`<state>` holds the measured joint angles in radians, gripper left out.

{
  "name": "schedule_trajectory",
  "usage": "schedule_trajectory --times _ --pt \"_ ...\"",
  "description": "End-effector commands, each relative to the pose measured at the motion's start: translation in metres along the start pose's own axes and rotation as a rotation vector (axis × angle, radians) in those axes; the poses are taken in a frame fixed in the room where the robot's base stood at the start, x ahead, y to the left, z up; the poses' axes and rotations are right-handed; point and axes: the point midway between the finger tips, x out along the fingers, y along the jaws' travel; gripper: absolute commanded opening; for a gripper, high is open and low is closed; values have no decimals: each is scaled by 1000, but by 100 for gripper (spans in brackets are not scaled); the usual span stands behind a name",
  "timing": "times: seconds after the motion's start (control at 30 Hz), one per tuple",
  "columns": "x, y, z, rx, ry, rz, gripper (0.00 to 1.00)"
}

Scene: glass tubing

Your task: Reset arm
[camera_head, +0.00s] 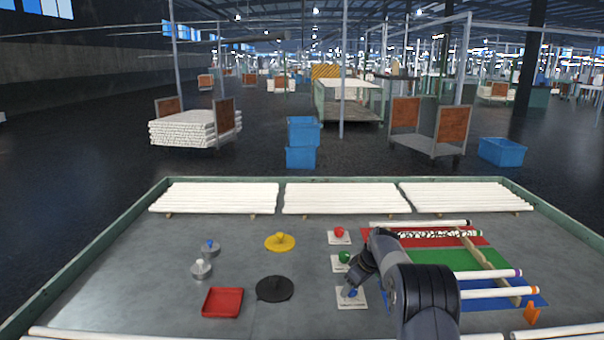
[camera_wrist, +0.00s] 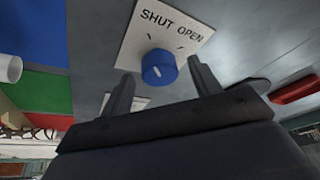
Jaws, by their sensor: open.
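My gripper (camera_head: 354,284) reaches down at the white plate with a blue knob (camera_head: 353,293) in the head view. In the wrist view my gripper (camera_wrist: 160,80) is open, with one finger on each side of the blue knob (camera_wrist: 158,70). I cannot tell whether the fingers touch it. The white plate (camera_wrist: 150,28) reads "SHUT OPEN", and a light line marks the knob's face. In the head view my arm bends down from the right of the plate and hides part of the table.
Plates with a red knob (camera_head: 339,232) and a green knob (camera_head: 344,258) stand behind. A red tray (camera_head: 222,302), black disc (camera_head: 275,289) and yellow disc (camera_head: 280,241) lie left. White tubes rest on a wooden bar (camera_head: 478,250) at right. Bare table (camera_head: 140,270) is at left.

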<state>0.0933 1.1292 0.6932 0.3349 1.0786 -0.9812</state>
Motion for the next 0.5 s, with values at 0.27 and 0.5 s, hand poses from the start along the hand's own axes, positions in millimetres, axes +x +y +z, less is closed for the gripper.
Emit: schedule_trajectory --times 0.27,0.5 --pt "-1 -2 -1 184 -1 77 59" --pt "-1 -3 -2 329 -1 138 59"
